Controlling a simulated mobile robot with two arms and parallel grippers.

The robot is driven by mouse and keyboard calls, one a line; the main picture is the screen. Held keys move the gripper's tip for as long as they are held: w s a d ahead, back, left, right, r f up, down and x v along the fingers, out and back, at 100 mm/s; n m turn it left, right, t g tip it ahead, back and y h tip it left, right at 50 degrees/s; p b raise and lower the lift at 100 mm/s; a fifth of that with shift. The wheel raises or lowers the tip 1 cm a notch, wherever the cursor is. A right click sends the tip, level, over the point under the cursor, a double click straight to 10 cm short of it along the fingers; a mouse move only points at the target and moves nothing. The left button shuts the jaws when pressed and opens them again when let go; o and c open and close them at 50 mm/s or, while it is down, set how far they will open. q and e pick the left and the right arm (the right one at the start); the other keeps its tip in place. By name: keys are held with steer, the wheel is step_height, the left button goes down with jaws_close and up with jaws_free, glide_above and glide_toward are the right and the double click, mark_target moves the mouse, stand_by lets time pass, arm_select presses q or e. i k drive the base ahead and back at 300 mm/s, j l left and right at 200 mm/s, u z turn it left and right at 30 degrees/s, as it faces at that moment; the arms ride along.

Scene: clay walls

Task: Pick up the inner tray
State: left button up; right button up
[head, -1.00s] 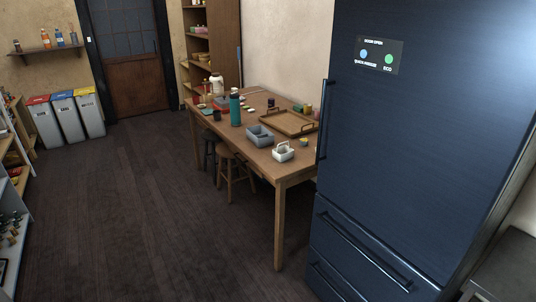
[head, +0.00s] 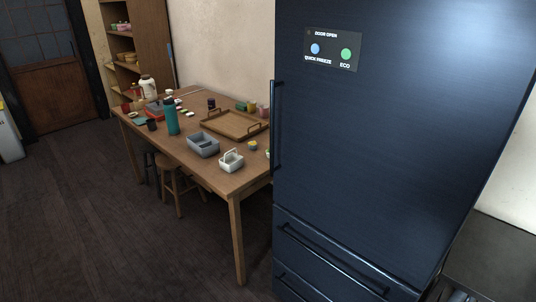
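On the wooden table stand a grey open box (head: 209,152), a small white basket with a handle (head: 231,163) to its right, and a brown wooden tray with handles (head: 232,124) behind them. The grey box seems to have divisions inside, but it is too small to tell whether a separate inner tray sits in it. I cannot tell which of these is the inner tray. Neither of my grippers is in view.
The wooden table (head: 175,141) also holds a teal bottle (head: 171,116), a white jug (head: 148,88) and small items. A stool (head: 170,176) stands at its front side. A large dark blue fridge (head: 400,140) blocks the right. The floor (head: 85,215) at left is clear.

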mark_target(230, 162)
steer(key=i+j+z, duration=0.1)
steer(key=i+j, duration=0.15)
steer(key=i+j+z, duration=0.1)
steer(key=i+j, duration=0.15)
steer(key=j, duration=0.15)
steer(key=i+j+z, duration=0.1)
steer(key=j, duration=0.25)
steer(key=i+j+z, duration=0.1)
steer(key=i+j, duration=0.2)
steer(key=i+j+z, duration=0.15)
steer(key=j, duration=0.35)
steer(key=i+j+z, duration=0.1)
steer(key=i+j, duration=0.15)
steer(key=j, duration=0.15)
